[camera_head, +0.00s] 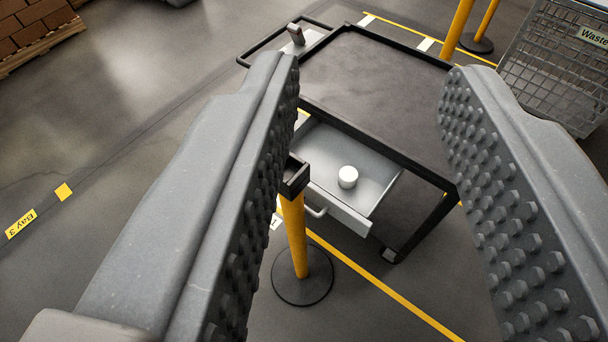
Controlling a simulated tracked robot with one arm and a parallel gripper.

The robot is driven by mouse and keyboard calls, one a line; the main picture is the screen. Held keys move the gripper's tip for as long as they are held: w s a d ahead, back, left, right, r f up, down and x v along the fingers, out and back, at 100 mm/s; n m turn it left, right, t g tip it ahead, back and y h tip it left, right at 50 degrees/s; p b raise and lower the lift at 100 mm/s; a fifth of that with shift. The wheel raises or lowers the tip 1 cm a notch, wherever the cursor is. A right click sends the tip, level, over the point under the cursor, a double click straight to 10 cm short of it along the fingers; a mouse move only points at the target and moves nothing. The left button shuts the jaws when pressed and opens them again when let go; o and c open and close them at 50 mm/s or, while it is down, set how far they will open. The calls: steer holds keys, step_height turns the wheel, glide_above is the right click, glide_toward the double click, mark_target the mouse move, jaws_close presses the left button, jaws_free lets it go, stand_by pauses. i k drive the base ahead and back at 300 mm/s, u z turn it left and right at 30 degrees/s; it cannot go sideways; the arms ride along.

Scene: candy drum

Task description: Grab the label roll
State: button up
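The label roll (348,177) is a small white cylinder. It stands in an open grey drawer (369,216) under the top of a dark cart (378,88). My gripper (365,85) is open, with its two studded grey fingers wide apart on the left and right of the picture. Nothing is held between them. The roll shows in the gap between the fingers, well beyond them and apart from both. The left finger hides part of the drawer's left side.
A yellow post (295,236) with a black head and round base stands close to the drawer's left front. A wire waste cage (556,72) and more yellow posts (458,27) stand at the back right. Stacked boxes (32,27) are far left. Open floor lies left.

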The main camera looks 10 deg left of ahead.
mark_target(348, 177)
steer(key=u, duration=0.15)
steer(key=i, duration=1)
steer(key=z, duration=0.05)
